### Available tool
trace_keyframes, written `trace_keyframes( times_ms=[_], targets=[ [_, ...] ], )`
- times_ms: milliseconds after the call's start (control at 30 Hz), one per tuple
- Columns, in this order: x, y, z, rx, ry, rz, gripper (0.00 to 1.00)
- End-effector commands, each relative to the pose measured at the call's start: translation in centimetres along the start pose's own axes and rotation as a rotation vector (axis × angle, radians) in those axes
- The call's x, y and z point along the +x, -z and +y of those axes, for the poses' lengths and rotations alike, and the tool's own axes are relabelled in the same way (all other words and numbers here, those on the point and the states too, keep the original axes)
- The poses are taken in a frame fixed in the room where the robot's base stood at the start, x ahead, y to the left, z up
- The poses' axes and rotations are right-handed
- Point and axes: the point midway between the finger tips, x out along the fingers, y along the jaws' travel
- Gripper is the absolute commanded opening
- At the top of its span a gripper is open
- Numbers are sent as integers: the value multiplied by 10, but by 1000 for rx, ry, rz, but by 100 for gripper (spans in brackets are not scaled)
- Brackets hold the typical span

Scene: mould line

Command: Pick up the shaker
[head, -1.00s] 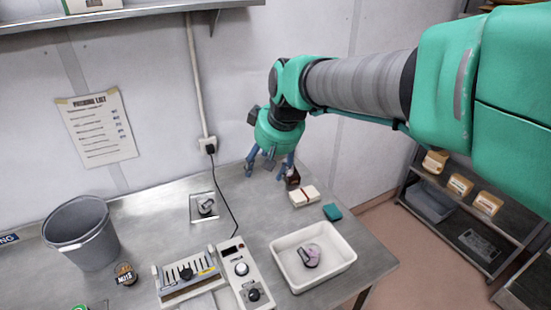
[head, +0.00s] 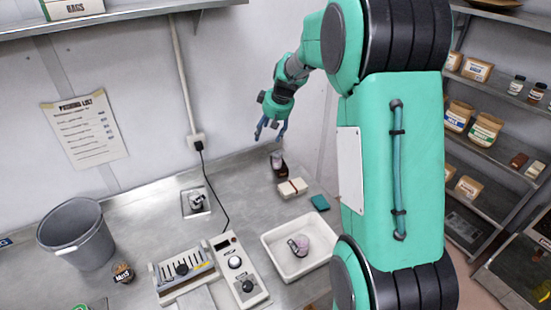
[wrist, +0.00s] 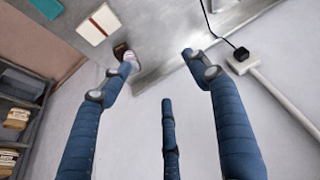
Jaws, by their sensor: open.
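A small dark container with a pale pinkish top (head: 278,163), perhaps the shaker, stands at the back of the steel table near the wall. In the wrist view it shows as a brown and pale shape (wrist: 124,52) by the left fingertip, partly hidden. My gripper (head: 270,133) is above it and a little to the left in the head view. Its blue fingers are spread, with nothing between them, and they also show in the wrist view (wrist: 163,75).
A cream block with a red-brown stripe (head: 291,188) and a teal pad (head: 320,202) lie close by. A white tray (head: 268,250) holds a pinkish-grey object (head: 299,244). A control box (head: 236,267), grey bucket (head: 76,233) and black cable (head: 216,193) are further left.

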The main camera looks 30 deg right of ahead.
Motion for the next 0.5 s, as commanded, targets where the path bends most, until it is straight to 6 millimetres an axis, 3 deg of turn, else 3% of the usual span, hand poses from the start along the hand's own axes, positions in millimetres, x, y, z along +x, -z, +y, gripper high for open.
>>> trace_keyframes(
  times_ms=[300, 500],
  targets=[
    [77, 9, 81, -7, 7, -9, 61],
    [116, 5, 119, -13, 7, -9, 61]
  ],
)
